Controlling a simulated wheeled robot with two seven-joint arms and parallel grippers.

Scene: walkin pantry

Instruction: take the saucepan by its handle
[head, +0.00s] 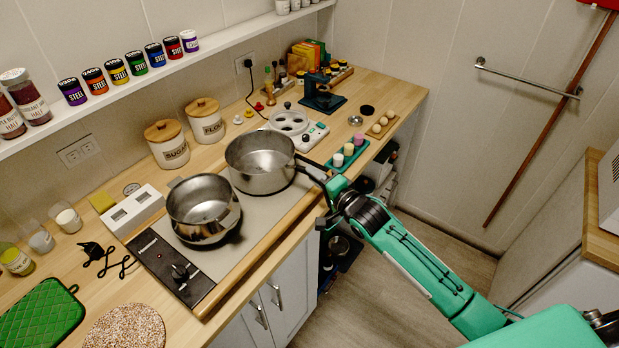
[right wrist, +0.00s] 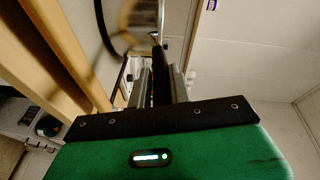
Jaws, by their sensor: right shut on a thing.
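The saucepan (head: 258,170) is a steel pan with a dark handle (head: 311,170) that points right, over the counter's front edge. In the right wrist view the black handle (right wrist: 160,62) runs between the two fingers of my right gripper (right wrist: 161,88), with the pan's blurred round rim (right wrist: 122,30) beyond. My left gripper is not in view.
A second steel pot (head: 203,207) stands to the left on the hob (head: 190,262), close to the saucepan. A green tray of small cups (head: 349,157) lies just right of the handle. A white ringed appliance (head: 297,124) stands behind. Canisters (head: 167,146) line the wall.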

